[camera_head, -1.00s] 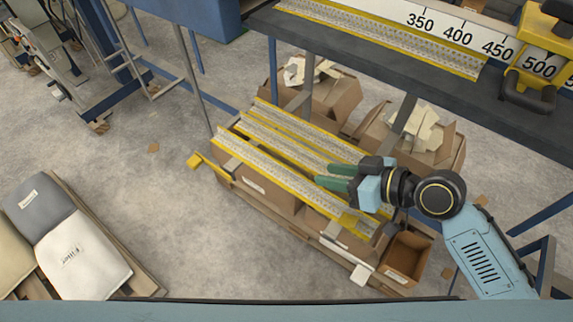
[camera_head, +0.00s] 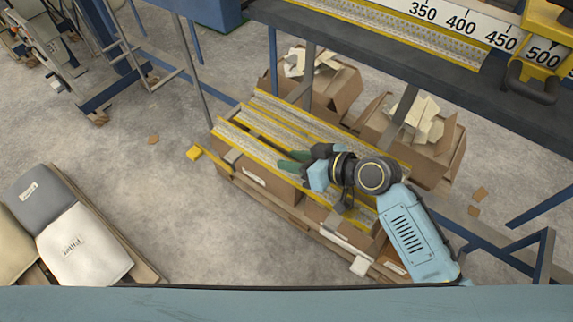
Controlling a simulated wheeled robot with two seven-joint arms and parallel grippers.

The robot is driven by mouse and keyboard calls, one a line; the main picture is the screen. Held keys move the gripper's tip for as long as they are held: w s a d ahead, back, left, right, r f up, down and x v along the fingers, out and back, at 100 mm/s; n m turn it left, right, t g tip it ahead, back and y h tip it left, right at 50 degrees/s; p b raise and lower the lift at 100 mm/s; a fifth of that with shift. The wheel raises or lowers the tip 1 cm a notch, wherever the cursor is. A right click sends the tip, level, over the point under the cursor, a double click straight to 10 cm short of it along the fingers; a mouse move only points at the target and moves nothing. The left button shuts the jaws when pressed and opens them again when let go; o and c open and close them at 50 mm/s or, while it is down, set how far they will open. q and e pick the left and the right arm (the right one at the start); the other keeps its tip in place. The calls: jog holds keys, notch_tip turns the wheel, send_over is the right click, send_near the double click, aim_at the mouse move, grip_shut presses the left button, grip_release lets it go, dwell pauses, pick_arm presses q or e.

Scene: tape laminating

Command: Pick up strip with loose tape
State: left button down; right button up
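Several long grey speckled strips with yellow edges lie side by side on the cardboard boxes of a low rack. The front strip (camera_head: 243,142) lies nearest me, and my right gripper and forearm cover part of its right half. The back strip (camera_head: 300,117) lies along the far side. A yellow piece (camera_head: 194,153) sticks out at the rack's left end; I cannot tell whether it is loose tape. My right gripper (camera_head: 287,160) has green fingers spread apart, pointing left over the strips, with nothing seen between them. Contact is unclear. My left gripper is out of view.
A dark bench (camera_head: 335,45) with another yellow-edged strip (camera_head: 390,32), a number scale and a yellow device (camera_head: 545,45) runs across the top right. Open boxes of scrap (camera_head: 322,92) stand behind the rack. Sacks (camera_head: 85,245) lie at lower left.

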grip_shut()
dwell(0.3)
